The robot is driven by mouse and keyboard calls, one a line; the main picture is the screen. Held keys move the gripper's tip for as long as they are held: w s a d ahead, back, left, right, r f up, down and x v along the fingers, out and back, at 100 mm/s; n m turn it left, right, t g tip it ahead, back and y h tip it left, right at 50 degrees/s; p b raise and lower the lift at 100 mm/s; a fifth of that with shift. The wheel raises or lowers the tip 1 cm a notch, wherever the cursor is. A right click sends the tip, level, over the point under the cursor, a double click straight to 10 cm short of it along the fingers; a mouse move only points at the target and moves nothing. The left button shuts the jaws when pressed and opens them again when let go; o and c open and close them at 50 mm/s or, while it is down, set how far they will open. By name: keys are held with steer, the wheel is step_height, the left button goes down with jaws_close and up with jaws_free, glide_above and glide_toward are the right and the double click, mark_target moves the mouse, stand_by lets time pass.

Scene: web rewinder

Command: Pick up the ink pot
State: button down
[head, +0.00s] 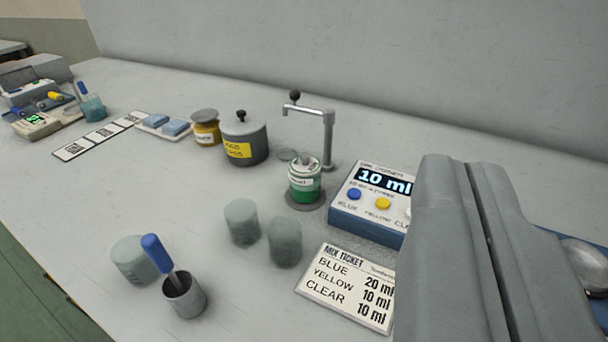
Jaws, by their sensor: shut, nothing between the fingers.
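Which item is the ink pot I cannot tell for certain. A white and green labelled jar (305,182) stands upright on a round dark base under a metal spout (326,135). A dark grey lidded pot (244,140) with a black knob and yellow label stands behind it to the left. A small yellow jar (206,130) with a grey lid is beside that pot. My gripper (464,162) fills the right foreground, its grey fingers shut together and empty. It is apart from all of these and hides part of the dispenser box.
The dispenser box (366,218) reads 10 ml. A mix ticket (346,288) lies in front. Several grey-green cylinders (242,221) and a cup (186,298) holding a blue-handled tool (156,255) stand in the foreground. Marked cards (100,136) lie left. The left-centre bench (130,200) is clear.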

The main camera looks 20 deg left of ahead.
steer(key=c, duration=2.2)
jaws_free()
steer(key=c, duration=1.8)
jaws_free()
steer(key=o, duration=0.4)
steer(key=shift+w, duration=0.35)
steer(key=shift+c, duration=0.2)
steer(key=o, duration=1)
steer(key=w, duration=0.1)
steer(key=w+g, duration=0.1)
steer(key=w, duration=0.1)
steer(key=w+n+g, duration=0.1)
steer(key=shift+w+a+f+y, duration=0.3)
steer(key=shift+w+a+f, duration=0.05)
steer(key=shift+a+f, duration=0.05)
steer(key=n+g+y, duration=0.2)
steer(key=n+g, duration=0.5)
steer(key=g, duration=0.5)
glide_toward(309, 167)
steer(key=x, duration=0.8)
steer(key=shift+x, duration=2.65)
